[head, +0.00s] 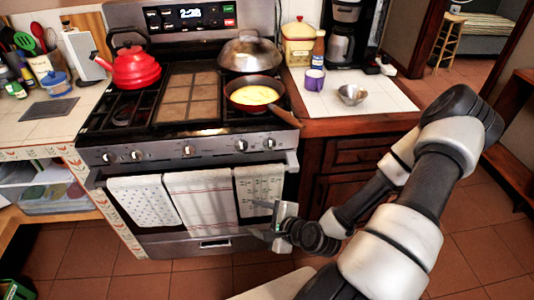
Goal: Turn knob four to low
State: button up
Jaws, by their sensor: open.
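The stove (205,165) has a row of several round silver knobs along its front panel. The fourth from the left (241,145) is right of the middle knob (188,150) and beside the rightmost knob (269,143). I see no numbers on the knobs, and the setting of the fourth is too small to read. My gripper (261,218) is open and empty. It is below the knobs, in front of the right end of the oven door, near the rightmost towel. It appears apart from the knobs.
Towels (201,199) hang on the oven handle. A pan with yellow food (254,95), a domed lid (246,52) and a red kettle (133,69) are on the stove. A purple mug (314,79) and metal bowl (352,94) stand on the right counter. Floor before the oven is open.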

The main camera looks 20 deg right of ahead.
notch_tip(320, 180, up, 2)
jog(key=w+d+m+t+h+b, duration=0.1)
jog(key=w+m+t+h, duration=0.1)
jog(key=m+t, duration=0.35)
jog(key=m+t+h+b, duration=0.1)
jog(key=m+t+h, duration=0.1)
jog(key=m+h, duration=0.75)
send_near(270, 148)
jog(key=w+d, duration=0.1)
jog(key=w, duration=0.1)
jog(key=w+d+r+m+y, duration=0.1)
jog(key=w, duration=0.2)
jog(key=w+d+m+y, duration=0.1)
jog(key=w, duration=0.2)
jog(key=shift+d+r+g+y, duration=0.15)
jog(key=shift+d+g+y, duration=0.1)
jog(key=shift+d, duration=0.1)
jog(key=c, duration=1)
